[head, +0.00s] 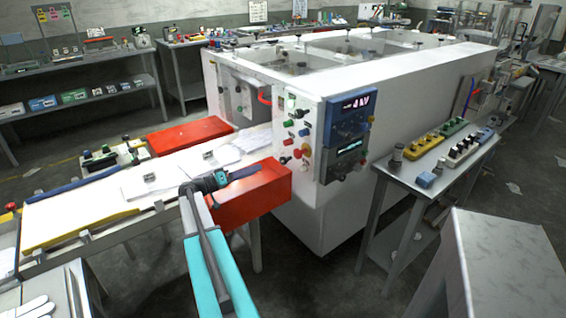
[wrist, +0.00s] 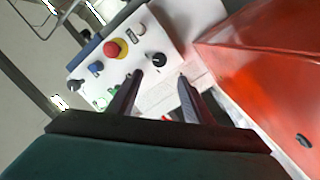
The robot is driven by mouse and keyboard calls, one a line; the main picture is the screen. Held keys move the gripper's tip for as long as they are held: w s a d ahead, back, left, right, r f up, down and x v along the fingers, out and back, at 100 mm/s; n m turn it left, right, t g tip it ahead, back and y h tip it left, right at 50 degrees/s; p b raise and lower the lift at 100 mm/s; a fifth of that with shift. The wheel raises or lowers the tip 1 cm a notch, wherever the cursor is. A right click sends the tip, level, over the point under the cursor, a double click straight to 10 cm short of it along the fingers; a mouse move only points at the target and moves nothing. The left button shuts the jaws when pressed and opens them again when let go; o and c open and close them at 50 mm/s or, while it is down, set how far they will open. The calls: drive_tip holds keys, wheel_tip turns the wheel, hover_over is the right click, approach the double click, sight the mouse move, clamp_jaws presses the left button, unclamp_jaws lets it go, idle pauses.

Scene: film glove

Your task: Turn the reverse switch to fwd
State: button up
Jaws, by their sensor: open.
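The white control panel (head: 290,112) is on the near end of the large white machine. The wrist view shows a white panel (wrist: 142,40) with a black rotary knob (wrist: 159,60), a red mushroom button (wrist: 115,48) on a yellow ring, and blue, black and green controls. Labels are too small to read, so I cannot tell which control is the reverse switch or how it is set. My gripper (head: 260,169) is over the red box, pointing right toward the machine. In the wrist view its dark fingers (wrist: 159,75) are apart and empty, with the knob beyond them.
The red box (head: 262,190) lies under my gripper; an orange-red surface (wrist: 260,70) fills the wrist view's right side. A bench (head: 415,178) with switch blocks stands further right. Dark floor (head: 320,270) is open in front.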

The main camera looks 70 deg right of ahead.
sight(281, 161)
drive_tip(key=p+x, duration=0.3)
drive_tip(key=x, duration=1.1)
drive_tip(key=shift+s, duration=0.1)
